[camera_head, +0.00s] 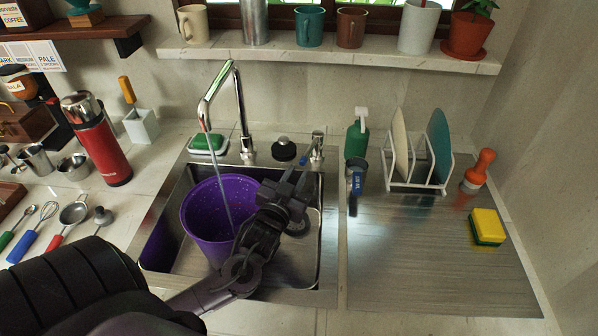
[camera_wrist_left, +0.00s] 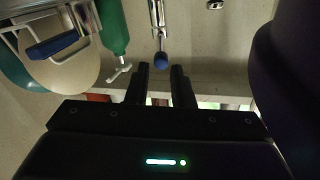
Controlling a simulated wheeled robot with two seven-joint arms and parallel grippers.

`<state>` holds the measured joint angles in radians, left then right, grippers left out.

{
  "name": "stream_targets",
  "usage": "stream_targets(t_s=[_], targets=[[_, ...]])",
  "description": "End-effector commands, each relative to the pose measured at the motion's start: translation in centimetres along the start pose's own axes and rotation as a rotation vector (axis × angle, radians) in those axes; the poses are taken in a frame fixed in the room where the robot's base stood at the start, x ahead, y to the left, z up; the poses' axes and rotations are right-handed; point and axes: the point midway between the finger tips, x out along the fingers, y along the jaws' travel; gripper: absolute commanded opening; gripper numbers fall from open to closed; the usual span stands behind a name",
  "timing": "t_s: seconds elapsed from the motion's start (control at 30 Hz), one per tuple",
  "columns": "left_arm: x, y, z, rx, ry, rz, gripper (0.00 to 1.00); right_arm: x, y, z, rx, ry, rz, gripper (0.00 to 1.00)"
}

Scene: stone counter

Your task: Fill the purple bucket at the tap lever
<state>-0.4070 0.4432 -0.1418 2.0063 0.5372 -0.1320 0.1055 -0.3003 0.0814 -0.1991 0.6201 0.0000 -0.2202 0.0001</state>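The purple bucket (camera_head: 200,222) stands upright in the sink under the tap spout (camera_head: 216,88). A thin stream of water (camera_head: 219,177) runs from the spout into it. I cannot tell the water level. The tap lever (camera_head: 317,147) stands right of the spout, with a blue tip. In the left wrist view the lever (camera_wrist_left: 157,18) and its blue tip show just beyond my fingertips, roughly between them. My left gripper (camera_head: 290,186) is over the sink, right of the bucket; in the wrist view its fingers (camera_wrist_left: 161,72) are apart with nothing between them. My right gripper is not seen.
A black stopper (camera_head: 284,149) and a green sponge on a dish (camera_head: 208,143) sit behind the sink. The drainboard's front is clear.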

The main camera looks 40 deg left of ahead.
Motion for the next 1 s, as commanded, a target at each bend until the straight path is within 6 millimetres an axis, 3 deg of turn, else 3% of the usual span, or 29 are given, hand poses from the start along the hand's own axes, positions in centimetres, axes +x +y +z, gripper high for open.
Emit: stream_targets(t_s=[0.17, 0.4, 0.6, 0.77, 1.0], targets=[[0.1, 1.2, -0.9, 0.201, -0.040, -0.056, 0.00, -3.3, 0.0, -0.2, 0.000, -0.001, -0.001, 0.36], [-0.9, 5.4, -2.4, 0.731, -0.149, -0.130, 0.00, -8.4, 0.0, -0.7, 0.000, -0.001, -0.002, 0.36], [-2.1, 7.8, -3.7, 1.059, -0.209, -0.149, 0.00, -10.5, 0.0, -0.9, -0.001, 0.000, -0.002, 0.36], [-2.2, 8.4, -3.9, 1.151, -0.224, -0.153, 0.00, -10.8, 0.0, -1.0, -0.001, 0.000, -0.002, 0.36], [1.1, 7.5, -3.7, 1.159, -0.223, -0.156, 0.00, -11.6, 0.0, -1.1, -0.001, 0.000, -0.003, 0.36]])
